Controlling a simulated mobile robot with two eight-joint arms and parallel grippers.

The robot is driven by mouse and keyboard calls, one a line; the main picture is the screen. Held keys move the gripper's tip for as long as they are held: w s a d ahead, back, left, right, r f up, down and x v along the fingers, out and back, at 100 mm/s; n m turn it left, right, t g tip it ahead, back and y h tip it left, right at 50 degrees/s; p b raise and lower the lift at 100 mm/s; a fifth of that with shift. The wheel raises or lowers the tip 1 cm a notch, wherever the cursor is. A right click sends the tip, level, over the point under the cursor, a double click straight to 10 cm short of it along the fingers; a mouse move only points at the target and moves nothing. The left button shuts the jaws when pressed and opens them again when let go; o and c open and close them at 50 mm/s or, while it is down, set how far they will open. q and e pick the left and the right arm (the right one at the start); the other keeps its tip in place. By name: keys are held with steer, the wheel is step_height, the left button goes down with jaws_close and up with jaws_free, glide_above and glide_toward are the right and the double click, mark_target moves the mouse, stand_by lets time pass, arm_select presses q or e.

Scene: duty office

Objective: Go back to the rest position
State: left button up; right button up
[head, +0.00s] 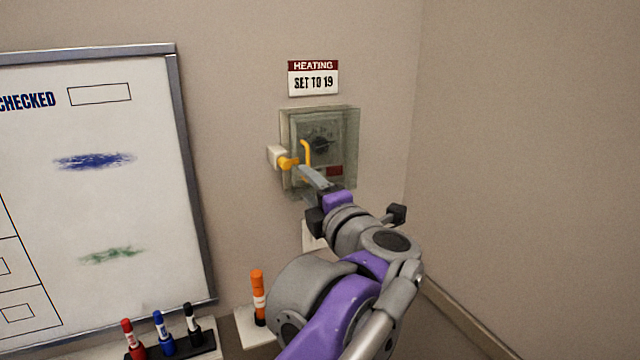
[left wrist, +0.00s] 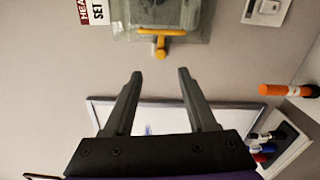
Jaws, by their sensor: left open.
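My left gripper (head: 314,180) is raised in front of the wall, its fingers near the lower part of a clear-covered heating control box (head: 347,125). A yellow handle (head: 306,150) shows at the box's left side, close to the fingertips in the picture. In the left wrist view the gripper (left wrist: 159,76) is open, with nothing between its two fingers. There the yellow handle (left wrist: 161,33) lies beyond the fingertips, with a visible gap. The box's dial is partly seen through the cover. My right gripper is not in view.
A sign (head: 313,78) reads "HEATING SET TO 19". A whiteboard (head: 100,205) with blue and green smears hangs left. Red, blue and black markers stand in a black holder (head: 205,345) below it. An orange marker (head: 258,290) stands on a white ledge. The right wall is bare.

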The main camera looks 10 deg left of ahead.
arm_select(q)
steer(key=s+d+f+m+h, duration=0.2)
steer(key=s+f+m+h, duration=0.2)
steer(key=f+m+h, duration=0.5)
steer(key=s+d+f+m+h, duration=0.25)
steer(key=f+m+h, duration=0.25)
steer(key=f+m, duration=0.6)
steer(key=s+a+f+m+g+y, duration=0.2)
steer(key=s+a+f+m+g, duration=0.1)
steer(key=s+f, duration=0.7)
steer(key=s+a+f+m+g+y, duration=0.2)
steer(key=s+a+f+g, duration=0.4)
steer(key=f, duration=0.7)
steer(key=s+a+m, duration=0.1)
steer(key=s+a, duration=0.1)
steer(key=s, duration=0.2)
steer(key=shift+a+f+g, duration=0.15)
steer(key=shift+f+g, duration=0.05)
steer(key=shift+g, duration=0.1)
steer(key=shift+s, duration=0.1)
